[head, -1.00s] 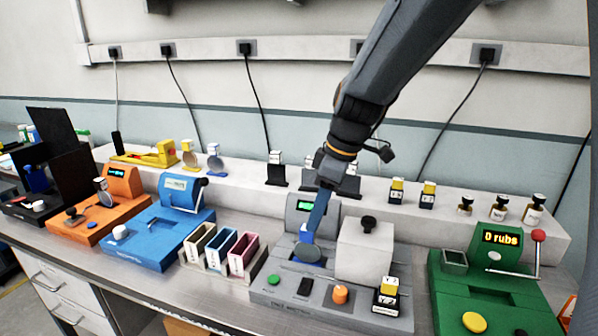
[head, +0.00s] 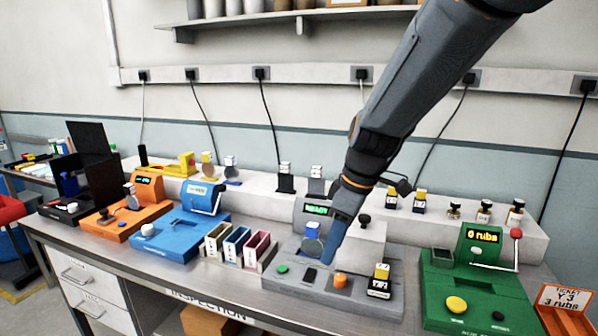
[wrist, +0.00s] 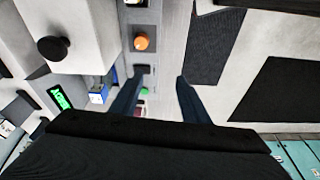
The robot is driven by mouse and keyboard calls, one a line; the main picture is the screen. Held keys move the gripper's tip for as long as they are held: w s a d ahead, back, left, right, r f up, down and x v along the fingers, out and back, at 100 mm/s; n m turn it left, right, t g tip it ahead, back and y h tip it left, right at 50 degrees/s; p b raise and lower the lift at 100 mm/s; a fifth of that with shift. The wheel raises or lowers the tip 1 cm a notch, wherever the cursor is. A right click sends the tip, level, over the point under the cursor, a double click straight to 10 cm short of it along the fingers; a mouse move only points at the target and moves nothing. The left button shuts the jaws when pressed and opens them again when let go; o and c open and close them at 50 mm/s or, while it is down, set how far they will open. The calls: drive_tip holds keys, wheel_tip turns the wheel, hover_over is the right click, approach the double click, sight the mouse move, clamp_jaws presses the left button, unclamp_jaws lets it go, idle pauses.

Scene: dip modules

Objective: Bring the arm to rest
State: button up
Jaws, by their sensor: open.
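My gripper (head: 328,256) hangs over the grey machine (head: 290,293), its blue-grey fingers pointing down in front of the machine's block. In the wrist view the two fingers (wrist: 158,86) stand apart with nothing between them. The arm slants down from the upper right. The grey machine has a small green-lit screen (head: 317,210), a green button (head: 282,269) and an orange knob (head: 341,281). A blue-and-white module with a round disc (head: 312,245) sits in it, left of the fingers, and looks apart from them. I cannot tell the exact fingertip height.
A yellow-topped module (head: 380,272) stands at the machine's front right. Left are three coloured bins (head: 236,246), a blue machine (head: 177,235) and an orange machine (head: 112,222). Right are a green machine (head: 475,290) and a ticket stand (head: 564,298). A raised shelf (head: 440,232) with small modules runs behind.

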drive_tip(key=s+d+f+m+h, duration=0.2)
drive_tip(key=s+d+f+m, duration=0.6)
drive_tip(key=s+d+m, duration=0.3)
drive_tip(key=s+m, duration=0.2)
drive_tip(key=shift+s+d+f+h, duration=0.25)
drive_tip(key=shift+s+f+h, duration=0.05)
drive_tip(key=shift+f, duration=0.1)
